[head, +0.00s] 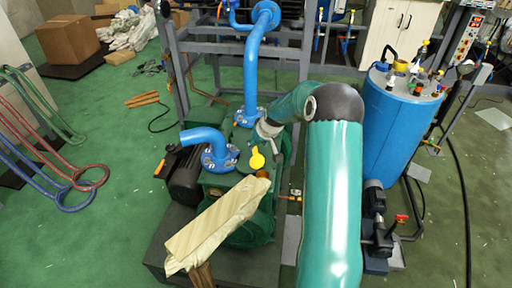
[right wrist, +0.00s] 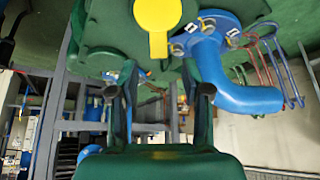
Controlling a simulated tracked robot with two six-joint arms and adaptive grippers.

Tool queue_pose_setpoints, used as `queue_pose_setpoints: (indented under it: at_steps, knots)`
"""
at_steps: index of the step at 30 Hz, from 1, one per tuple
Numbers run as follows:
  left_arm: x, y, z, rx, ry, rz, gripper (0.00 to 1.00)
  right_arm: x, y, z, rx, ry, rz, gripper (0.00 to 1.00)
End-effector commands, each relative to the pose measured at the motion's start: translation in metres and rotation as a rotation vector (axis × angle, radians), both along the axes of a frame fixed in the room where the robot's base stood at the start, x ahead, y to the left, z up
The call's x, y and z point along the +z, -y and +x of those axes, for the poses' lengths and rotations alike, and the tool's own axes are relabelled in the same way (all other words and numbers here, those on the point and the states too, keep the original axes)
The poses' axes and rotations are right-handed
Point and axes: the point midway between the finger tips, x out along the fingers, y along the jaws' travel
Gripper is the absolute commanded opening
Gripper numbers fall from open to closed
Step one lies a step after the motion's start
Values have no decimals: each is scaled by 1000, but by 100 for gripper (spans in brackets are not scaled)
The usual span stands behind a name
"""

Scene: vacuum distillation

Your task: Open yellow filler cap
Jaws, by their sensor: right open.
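The yellow filler cap (head: 257,159) sits on top of the green pump (head: 250,232), showing a round disc with a short tab. It also shows large at the top of the right wrist view (right wrist: 157,22), beyond the fingers. My right gripper (right wrist: 158,92) is open and empty, its two dark-tipped fingers spread apart below the cap in that view. In the head view the right arm reaches over from the right, and its wrist end is just above and behind the cap. The fingers are hard to make out there. My left gripper is not in view.
A blue flanged pipe elbow (head: 208,143) stands left of the cap, and a tall blue pipe (head: 252,65) rises behind it. A pale tan wrapped-looking object (head: 215,225) lies across the pump's front. A blue tank (head: 398,125) stands at right.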

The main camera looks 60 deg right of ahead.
Motion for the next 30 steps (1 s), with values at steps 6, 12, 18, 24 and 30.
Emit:
queue_pose_setpoints:
  at_steps: [6, 12, 18, 24, 30]
  knots:
    - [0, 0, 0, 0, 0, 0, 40, 37, -11, -16, 0, 3, -3, 48]
    - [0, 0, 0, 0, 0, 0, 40, 53, -16, -23, 0, 1, -2, 48]
    - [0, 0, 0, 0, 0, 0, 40, 55, -17, -24, 1, 1, -1, 48]
    - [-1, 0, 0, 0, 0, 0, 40, 55, -16, -24, 0, 0, -1, 48]
    - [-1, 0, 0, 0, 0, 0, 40, 55, -19, -21, 6, 3, -1, 48]
